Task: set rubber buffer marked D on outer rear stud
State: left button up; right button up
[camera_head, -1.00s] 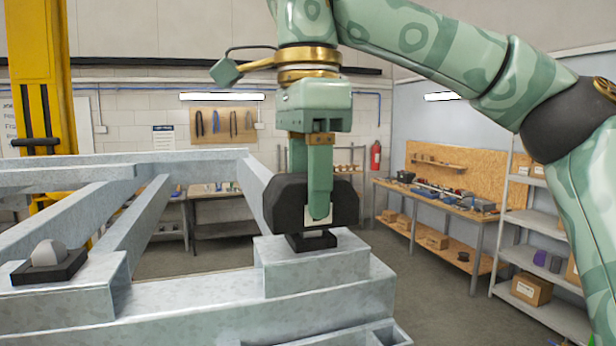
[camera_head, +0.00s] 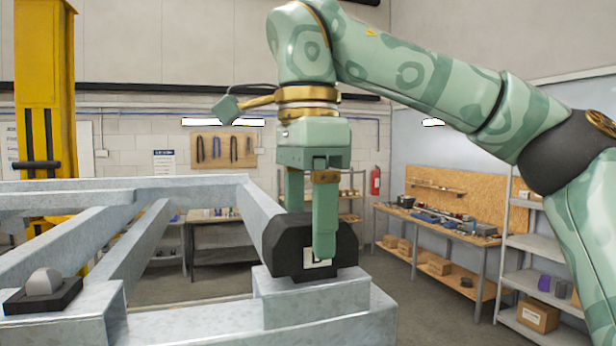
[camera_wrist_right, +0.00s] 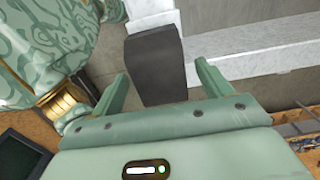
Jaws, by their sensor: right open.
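The black rubber buffer (camera_head: 288,244) is a chunky block with cut corners. It sits on the raised grey pad (camera_head: 340,295) of the metal frame and looks upright. A pale label on its face is partly covered by a finger, and I cannot read a letter. Any stud beneath it is hidden. My right gripper (camera_head: 309,225) is open, pointing down, with its fingers on either side of the buffer. In the wrist view the buffer (camera_wrist_right: 157,65) stands between the spread fingers (camera_wrist_right: 162,88), with gaps at both sides. My left gripper is not in view.
A grey dome in a black square base (camera_head: 44,300) stands on the frame's left pad. Frame beams (camera_head: 120,250) run behind it. A yellow column (camera_head: 45,90) rises at left. A workbench (camera_head: 440,225) and shelves (camera_head: 540,260) stand at right, apart from the frame.

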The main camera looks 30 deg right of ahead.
notch_tip(320, 180, up, 11)
jog(key=shift+p, duration=0.3)
jog(key=shift+s+r, duration=0.1)
dwell(0.4)
